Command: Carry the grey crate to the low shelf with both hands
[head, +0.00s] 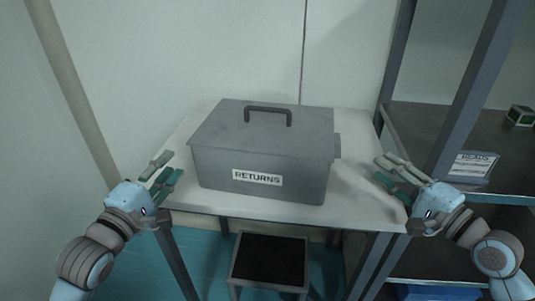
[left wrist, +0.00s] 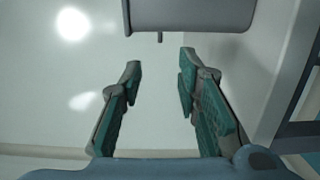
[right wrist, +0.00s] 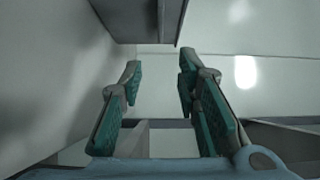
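The grey crate (head: 262,150) sits closed on a white-topped table, with a dark handle (head: 268,112) on its lid and a "RETURNS" label on its front. My left gripper (head: 167,171) is open and empty, just left of the crate and apart from it. My right gripper (head: 388,174) is open and empty, to the right of the crate and apart from it. Part of the crate shows at the top of the left wrist view (left wrist: 190,14) and of the right wrist view (right wrist: 130,18). The low shelf (head: 440,258) is partly visible at the lower right of the head view.
The table (head: 354,190) has bare top around the crate. A dark-topped stool (head: 268,262) stands in front of the table.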

